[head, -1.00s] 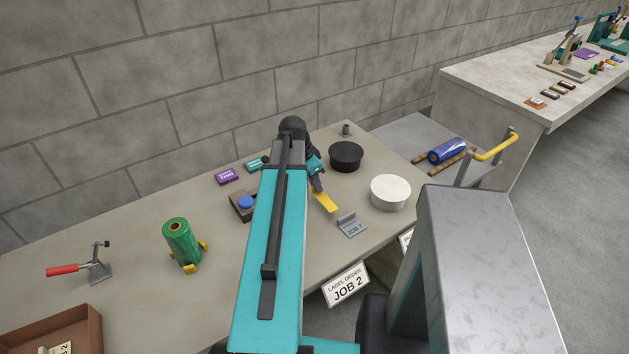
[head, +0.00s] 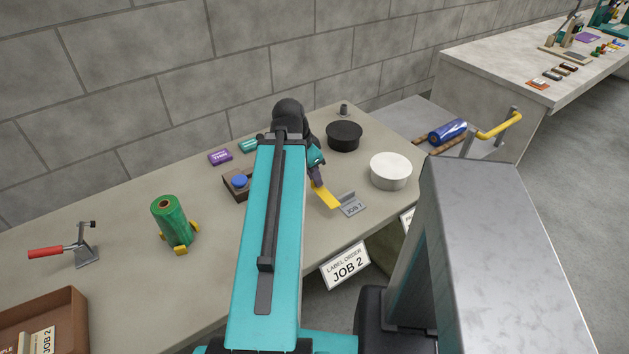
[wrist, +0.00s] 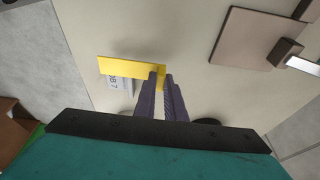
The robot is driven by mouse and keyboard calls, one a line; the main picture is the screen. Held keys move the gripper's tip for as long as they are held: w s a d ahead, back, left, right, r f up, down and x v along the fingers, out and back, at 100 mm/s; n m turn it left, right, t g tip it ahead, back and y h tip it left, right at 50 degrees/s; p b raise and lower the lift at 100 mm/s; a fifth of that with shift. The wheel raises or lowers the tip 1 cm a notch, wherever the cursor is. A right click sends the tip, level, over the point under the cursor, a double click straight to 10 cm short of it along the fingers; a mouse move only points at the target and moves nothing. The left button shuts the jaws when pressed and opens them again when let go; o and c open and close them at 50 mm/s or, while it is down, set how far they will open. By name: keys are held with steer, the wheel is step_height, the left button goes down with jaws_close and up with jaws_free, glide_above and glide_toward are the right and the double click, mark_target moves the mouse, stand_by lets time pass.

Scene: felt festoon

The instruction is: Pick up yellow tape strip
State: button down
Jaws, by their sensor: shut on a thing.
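The yellow tape strip (head: 325,196) is at the tip of my gripper (head: 316,179), over the grey-topped workbench. In the wrist view the yellow tape strip (wrist: 120,67) extends to the left from the fingers, and my gripper (wrist: 162,77) is shut on its right end. The strip partly covers the small grey JOB 7 plate (wrist: 118,83) in that view. The head view shows the JOB 7 holder (head: 351,205) just right of the strip.
A white round tub (head: 390,171) and a black round tub (head: 344,136) stand right of my gripper. A green roll (head: 172,222) on a yellow stand, a red-handled clamp (head: 65,249) and a brown tray (head: 50,318) are at the left.

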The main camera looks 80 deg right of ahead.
steer(key=shift+a, duration=0.25)
steer(key=shift+s+r, duration=0.1)
steer(key=shift+r, duration=0.05)
stand_by(0.6)
